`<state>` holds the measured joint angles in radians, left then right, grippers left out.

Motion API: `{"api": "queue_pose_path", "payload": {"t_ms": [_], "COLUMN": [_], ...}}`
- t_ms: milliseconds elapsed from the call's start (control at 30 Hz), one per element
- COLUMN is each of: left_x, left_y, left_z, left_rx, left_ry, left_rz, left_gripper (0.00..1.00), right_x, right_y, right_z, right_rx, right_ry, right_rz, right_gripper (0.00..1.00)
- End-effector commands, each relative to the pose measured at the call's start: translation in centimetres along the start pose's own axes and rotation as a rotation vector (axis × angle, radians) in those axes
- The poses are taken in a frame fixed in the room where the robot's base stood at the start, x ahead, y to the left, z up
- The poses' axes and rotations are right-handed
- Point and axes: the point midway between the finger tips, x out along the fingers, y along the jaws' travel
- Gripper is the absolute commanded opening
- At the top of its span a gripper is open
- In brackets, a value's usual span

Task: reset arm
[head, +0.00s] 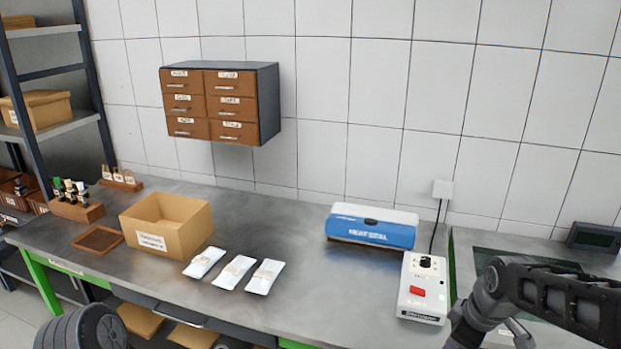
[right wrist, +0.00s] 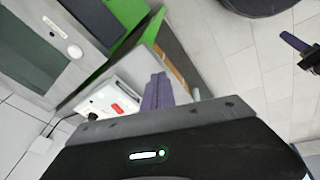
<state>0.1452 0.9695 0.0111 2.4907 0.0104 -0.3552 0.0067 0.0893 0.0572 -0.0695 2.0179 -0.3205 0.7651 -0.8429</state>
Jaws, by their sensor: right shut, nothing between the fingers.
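My right gripper (right wrist: 157,92) is shut and empty in the right wrist view, its purple fingers together. The white control box (right wrist: 112,98) with a red button shows behind and to the left of the fingers there. In the head view my right arm reaches in from the right, bent beside the control box (head: 423,290), and its hand end is cut off by the bottom edge. Only a grey, ribbed part of my left arm shows at the lower left; my left gripper is out of view.
On the grey bench stand an open cardboard box (head: 185,243), three white packets (head: 233,272), a blue-and-white heat sealer (head: 372,232) and a brown tray (head: 97,240). A drawer cabinet (head: 268,100) hangs on the tiled wall. Bench space between packets and sealer is clear.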

Motion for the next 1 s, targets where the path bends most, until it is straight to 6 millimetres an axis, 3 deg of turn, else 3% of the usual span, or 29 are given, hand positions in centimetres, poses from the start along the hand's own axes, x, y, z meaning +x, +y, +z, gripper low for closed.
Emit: {"api": "queue_pose_path", "payload": {"t_ms": [167, 267, 367, 400, 533, 700, 800, 900, 1000], "left_x": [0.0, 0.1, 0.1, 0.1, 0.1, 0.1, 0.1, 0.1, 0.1], "left_y": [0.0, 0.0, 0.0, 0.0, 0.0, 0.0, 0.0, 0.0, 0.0], "left_z": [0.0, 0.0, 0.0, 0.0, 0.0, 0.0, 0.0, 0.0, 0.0], "left_rx": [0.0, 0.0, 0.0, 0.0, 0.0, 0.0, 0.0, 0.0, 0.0], "left_ry": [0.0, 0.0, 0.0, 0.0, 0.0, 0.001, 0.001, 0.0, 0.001], "left_rz": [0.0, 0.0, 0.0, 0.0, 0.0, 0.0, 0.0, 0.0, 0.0], "left_gripper": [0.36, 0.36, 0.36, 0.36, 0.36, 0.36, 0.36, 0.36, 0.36], "right_x": [5.0, 9.4, 15.0, 17.2, 22.8, 25.7, 26.1, 26.4, 26.6], "right_y": [-1.8, -4.4, -9.1, -11.5, -20.1, -29.7, -33.3, -35.2, -35.7], "right_z": [-3.3, -4.9, -5.5, -5.2, -2.5, 2.2, 4.0, 5.0, 5.3], "right_rx": [0.233, 0.415, 0.64, 0.732, 0.972, 1.049, 1.041, 1.035, 1.033], "right_ry": [0.117, 0.177, 0.211, 0.209, 0.145, -0.011, -0.088, -0.128, -0.14], "right_rz": [0.006, -0.026, -0.088, -0.117, -0.199, -0.286, -0.331, -0.356, -0.363], "right_gripper": [0.0, 0.0, 0.0, 0.0, 0.0, 0.0, 0.0, 0.0, 0.0]}}
